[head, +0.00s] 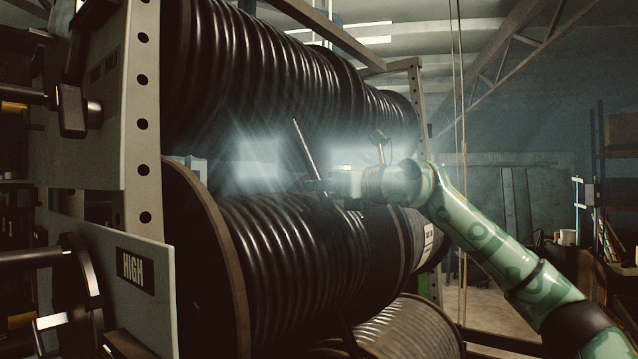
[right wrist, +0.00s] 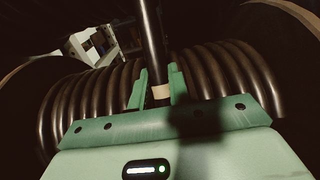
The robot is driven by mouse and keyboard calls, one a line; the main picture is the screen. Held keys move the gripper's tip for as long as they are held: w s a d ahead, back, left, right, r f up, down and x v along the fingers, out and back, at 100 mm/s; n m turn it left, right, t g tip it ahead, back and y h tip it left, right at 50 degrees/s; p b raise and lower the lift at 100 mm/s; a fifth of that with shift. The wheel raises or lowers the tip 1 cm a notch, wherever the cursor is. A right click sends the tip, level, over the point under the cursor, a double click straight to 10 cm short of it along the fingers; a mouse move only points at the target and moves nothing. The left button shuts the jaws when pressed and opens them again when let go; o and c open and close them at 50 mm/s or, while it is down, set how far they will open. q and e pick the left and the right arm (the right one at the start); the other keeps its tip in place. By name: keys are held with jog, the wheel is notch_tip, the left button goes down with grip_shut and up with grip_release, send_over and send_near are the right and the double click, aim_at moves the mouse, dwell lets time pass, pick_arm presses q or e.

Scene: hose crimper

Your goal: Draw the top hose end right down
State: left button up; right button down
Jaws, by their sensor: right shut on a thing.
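The top hose end (head: 304,146) is a thin dark length that slants up and left from my right gripper in the head view, in front of the gap between the upper and middle reels. My right gripper (head: 318,186) is above the middle reel's coils and shut on this hose. In the right wrist view the dark hose (right wrist: 152,42) runs upward from between the two green fingers (right wrist: 158,92), with a tan piece visible between them. The top reel (head: 270,85) is wound with black hose. My left gripper is not in view.
The middle reel (head: 285,245) lies just below my right gripper, with another reel (head: 415,330) lower down. A rack upright (head: 142,110) and a plate marked HIGH (head: 95,255) stand at the left. Thin vertical lines (head: 463,110) hang right of the reels.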

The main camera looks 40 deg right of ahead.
jog(key=shift+r, duration=0.5)
jog(key=c, duration=1.3)
grip_release()
jog(key=shift+w+a, duration=0.1)
jog(key=shift+w, duration=0.2)
jog(key=shift+s+d+f, duration=0.1)
jog(key=shift+s+d, duration=0.1)
jog(key=shift+s, duration=0.25)
jog(key=shift+b+v, duration=2.25)
jog(key=shift+v, duration=5.55)
